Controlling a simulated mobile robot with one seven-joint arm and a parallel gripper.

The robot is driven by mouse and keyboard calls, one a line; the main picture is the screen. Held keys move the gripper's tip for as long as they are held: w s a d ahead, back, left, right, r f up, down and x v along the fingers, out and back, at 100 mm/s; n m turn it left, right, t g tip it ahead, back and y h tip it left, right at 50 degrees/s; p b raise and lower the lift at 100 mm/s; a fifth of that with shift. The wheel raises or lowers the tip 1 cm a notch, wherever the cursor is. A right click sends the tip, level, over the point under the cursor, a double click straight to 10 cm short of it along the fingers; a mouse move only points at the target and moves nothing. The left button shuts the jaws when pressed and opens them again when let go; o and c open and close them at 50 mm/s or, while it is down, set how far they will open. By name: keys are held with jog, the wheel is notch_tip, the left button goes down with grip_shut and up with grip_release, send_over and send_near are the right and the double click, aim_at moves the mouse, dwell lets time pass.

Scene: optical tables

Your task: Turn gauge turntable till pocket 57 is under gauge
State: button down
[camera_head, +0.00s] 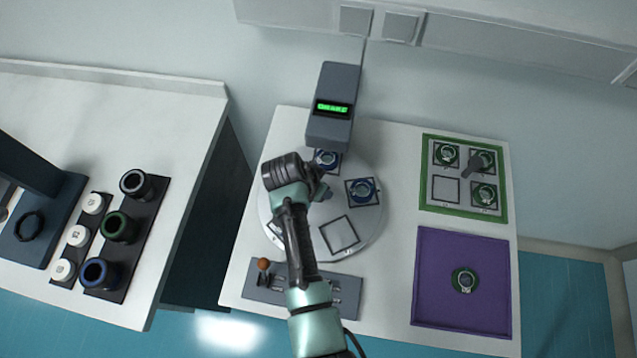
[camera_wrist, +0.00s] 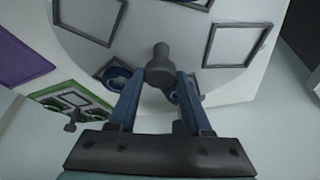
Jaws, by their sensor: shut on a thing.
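The gauge turntable (camera_head: 368,222) is a pale round disc with square framed pockets; it also fills the top of the wrist view (camera_wrist: 165,25). The grey gauge (camera_head: 330,130) with a lit green display stands over its far edge. A pocket holding a blue ringed part (camera_head: 327,158) is at the gauge's foot. Another blue ringed part (camera_head: 362,190) sits in the right pocket; the near pocket (camera_head: 340,235) is empty. Pocket numbers are not readable. My gripper (camera_head: 322,182) is over the disc, its blue fingers (camera_wrist: 160,90) shut on a dark knob (camera_wrist: 161,58). My arm hides the disc's left part.
A panel (camera_head: 350,290) with an orange-tipped lever (camera_head: 263,265) lies at the near edge. To the right are a green tray (camera_head: 427,172) of ringed parts and a purple mat (camera_head: 435,300) with one part. A left table (camera_head: 130,95) holds several dark cylinders.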

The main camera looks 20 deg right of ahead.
dwell(0.4)
jog(key=shift+c, duration=1.7)
grip_release()
jog(key=shift+r, duration=0.1)
jog(key=b+v, duration=0.1)
jog(key=v, duration=1.1)
jog(key=shift+a+r, duration=0.15)
jog(key=shift+r, duration=0.2)
jog(key=shift+s, duration=0.1)
